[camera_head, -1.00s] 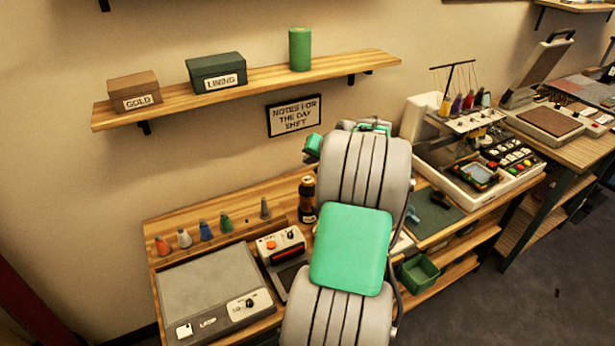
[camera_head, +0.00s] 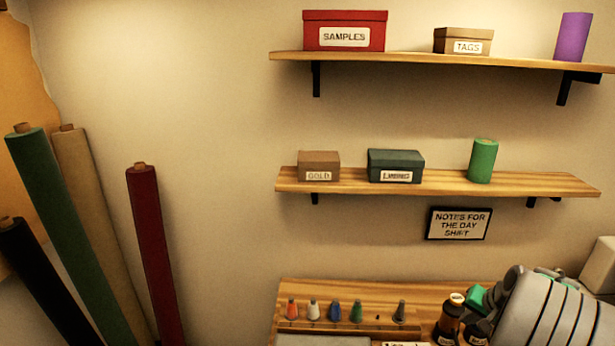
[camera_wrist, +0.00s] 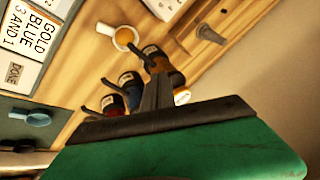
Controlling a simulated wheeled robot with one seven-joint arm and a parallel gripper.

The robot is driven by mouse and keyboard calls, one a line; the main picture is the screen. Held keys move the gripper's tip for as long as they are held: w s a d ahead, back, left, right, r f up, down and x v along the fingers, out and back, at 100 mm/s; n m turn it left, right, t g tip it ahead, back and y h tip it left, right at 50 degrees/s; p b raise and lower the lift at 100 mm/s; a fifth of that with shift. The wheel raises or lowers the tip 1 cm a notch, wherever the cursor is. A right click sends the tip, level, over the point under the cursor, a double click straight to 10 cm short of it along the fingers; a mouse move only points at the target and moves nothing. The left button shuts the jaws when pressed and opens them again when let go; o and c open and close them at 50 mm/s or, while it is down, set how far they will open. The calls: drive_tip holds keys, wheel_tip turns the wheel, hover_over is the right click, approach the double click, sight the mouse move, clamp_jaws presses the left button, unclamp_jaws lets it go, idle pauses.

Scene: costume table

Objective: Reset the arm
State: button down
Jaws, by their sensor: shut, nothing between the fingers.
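My arm (camera_head: 550,312) shows at the lower right of the head view, over the right part of the workbench. In the wrist view, my gripper (camera_wrist: 160,80) shows as two dark fingers close together. They are shut with nothing between them. Dark bottles (camera_wrist: 130,85) with labels stand behind and beside the fingertips. I cannot tell whether the fingers touch them. In the head view the gripper's fingers are hidden.
The workbench (camera_head: 300,292) holds several small coloured cones (camera_head: 335,311) and a dark bottle (camera_head: 451,315) beside my arm. Two wall shelves (camera_head: 530,184) carry boxes and rolls. Fabric rolls (camera_head: 155,255) lean at the left. A mug (camera_wrist: 124,38) and label card (camera_wrist: 32,38) show in the wrist view.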

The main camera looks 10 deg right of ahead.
drive_tip(key=s+a+f+g+y, duration=0.25)
drive_tip(key=s+a+g, duration=0.25)
drive_tip(key=s+a, duration=0.9)
drive_tip(key=w+a+r+n+t, duration=0.1)
drive_tip(key=w+a+r+n, duration=0.1)
drive_tip(key=a+r, duration=0.3)
drive_tip(key=w+a+r+n+t+h, duration=0.1)
drive_tip(key=a+r+n, duration=0.3)
drive_tip(key=a, duration=0.9)
drive_tip(key=w+a+r+n+t+h, duration=0.1)
drive_tip(key=a+r+n, duration=0.3)
drive_tip(key=a, duration=0.5)
drive_tip(key=shift+w+r+t, duration=0.4)
drive_tip(key=shift+w+r, duration=0.4)
